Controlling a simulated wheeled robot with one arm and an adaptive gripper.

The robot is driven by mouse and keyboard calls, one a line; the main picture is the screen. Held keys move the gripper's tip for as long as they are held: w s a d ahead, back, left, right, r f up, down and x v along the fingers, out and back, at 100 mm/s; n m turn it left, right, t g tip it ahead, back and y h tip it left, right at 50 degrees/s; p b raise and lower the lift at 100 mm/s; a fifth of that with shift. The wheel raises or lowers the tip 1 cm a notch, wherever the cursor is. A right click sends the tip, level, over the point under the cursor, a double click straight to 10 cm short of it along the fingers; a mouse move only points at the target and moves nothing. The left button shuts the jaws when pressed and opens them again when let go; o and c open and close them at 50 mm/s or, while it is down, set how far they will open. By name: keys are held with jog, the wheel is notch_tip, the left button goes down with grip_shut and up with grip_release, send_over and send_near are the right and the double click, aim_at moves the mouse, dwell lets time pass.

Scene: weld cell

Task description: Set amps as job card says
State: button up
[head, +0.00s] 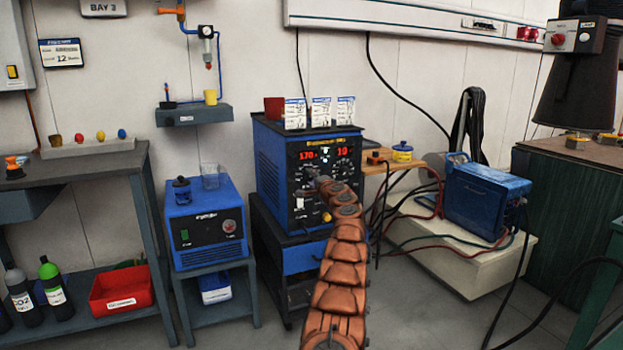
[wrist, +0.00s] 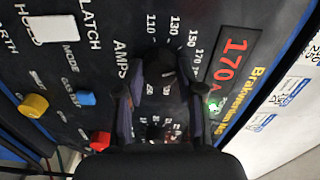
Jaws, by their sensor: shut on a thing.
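The welding machine (head: 270,165) is a blue box with a black front panel and red displays reading 170 and 19. In the wrist view its amps display (wrist: 232,60) reads 170. My gripper (head: 319,182) is at the panel, and the arm hides part of the front. In the wrist view the fingers of my gripper (wrist: 160,92) stand either side of the black amps knob (wrist: 158,70) and are shut on it. Scale numbers such as 110, 130 and 150 show around it. White cards (head: 320,111) stand on top of the machine; their writing is too small to read.
Yellow (wrist: 34,105), blue (wrist: 86,98) and red (wrist: 100,140) controls sit near the fingers. A blue unit (head: 205,225) stands at the left. A wooden side shelf (head: 400,165) and hanging cables are at the right. A red box (head: 273,107) is on the machine.

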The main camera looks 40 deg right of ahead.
jog(key=shift+m, duration=0.6)
jog(key=shift+r, duration=0.1)
jog(key=o, duration=1.2)
jog(key=shift+c, duration=0.2)
jog(key=shift+a, duration=0.15)
